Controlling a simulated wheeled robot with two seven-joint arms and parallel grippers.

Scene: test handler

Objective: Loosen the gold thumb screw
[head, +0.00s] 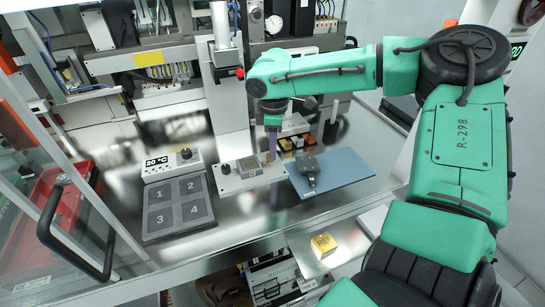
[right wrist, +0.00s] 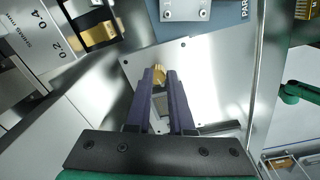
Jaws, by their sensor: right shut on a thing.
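The gold thumb screw (right wrist: 158,76) shows in the right wrist view between the two purple fingertips of my right gripper (right wrist: 159,82). The fingers are shut on it. It sits at a pale metal plate (right wrist: 200,70) with small holes. In the head view my right gripper (head: 271,150) points down at the right end of this plate (head: 232,182), and the screw is too small and covered to make out clearly. A dark square socket (right wrist: 160,104) on the plate is partly hidden between the fingers. My left gripper is not in view.
A blue mat (head: 345,178) with a grey metal part (head: 309,172) lies right of the plate. A numbered pad (head: 178,208) and a 20 °C controller (head: 172,166) stand to the left. A yellow block (head: 323,245) is on a lower surface in front. Bare metal table lies before the plate.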

